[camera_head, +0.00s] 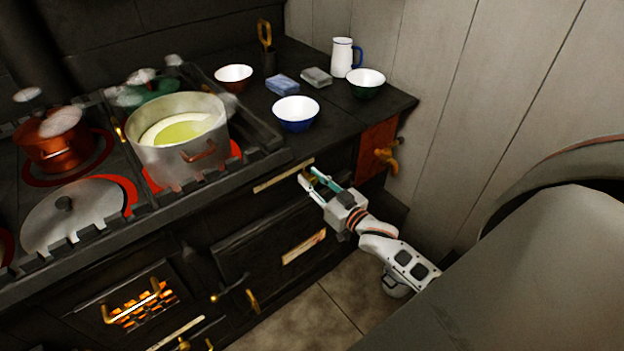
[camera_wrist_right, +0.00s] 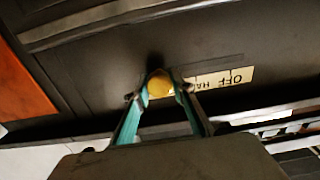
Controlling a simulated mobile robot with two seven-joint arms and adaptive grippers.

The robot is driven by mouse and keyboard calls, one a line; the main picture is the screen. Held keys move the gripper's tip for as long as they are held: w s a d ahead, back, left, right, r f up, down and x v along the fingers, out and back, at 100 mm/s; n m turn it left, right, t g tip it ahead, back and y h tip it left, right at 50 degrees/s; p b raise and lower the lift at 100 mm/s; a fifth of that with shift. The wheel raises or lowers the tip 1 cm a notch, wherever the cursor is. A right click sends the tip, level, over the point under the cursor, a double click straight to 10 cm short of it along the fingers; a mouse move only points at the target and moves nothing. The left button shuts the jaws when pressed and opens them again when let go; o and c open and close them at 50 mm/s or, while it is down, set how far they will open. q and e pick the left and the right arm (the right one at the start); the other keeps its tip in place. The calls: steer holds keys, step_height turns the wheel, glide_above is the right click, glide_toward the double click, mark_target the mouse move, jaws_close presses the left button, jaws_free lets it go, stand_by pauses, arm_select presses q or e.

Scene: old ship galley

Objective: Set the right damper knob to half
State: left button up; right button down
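A round yellow brass knob (camera_wrist_right: 158,84) sits on the dark stove front in the right wrist view. The plate also shows in the head view (camera_head: 283,175), left of my right gripper (camera_head: 311,177). That gripper's teal fingers (camera_wrist_right: 157,92) stand either side of the knob; I cannot tell whether both press on it. Where the knob points is not readable. My left gripper is not in view.
A steel pot (camera_head: 178,165) of yellow liquid stands on the stove. A blue bowl (camera_head: 296,125) and green bowl (camera_head: 366,90) stand on the counter above the gripper. A brass tap (camera_head: 387,157) sticks out to the right. A lower drawer plate (camera_head: 304,247) is below.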

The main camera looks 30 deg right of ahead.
mark_target(286, 181)
steer(key=shift+a+r, duration=0.1)
steer(key=shift+a, duration=0.2)
steer(key=a+p, duration=0.2)
steer(key=a, duration=0.3)
steer(key=shift+s+a, duration=0.1)
steer(key=shift+s, duration=0.1)
steer(key=shift+a, duration=0.1)
steer(key=c, duration=1.7)
jaws_free()
steer(key=shift+s, duration=0.1)
steer(key=s, duration=0.8)
steer(key=s+d, duration=0.1)
steer(key=s, duration=0.3)
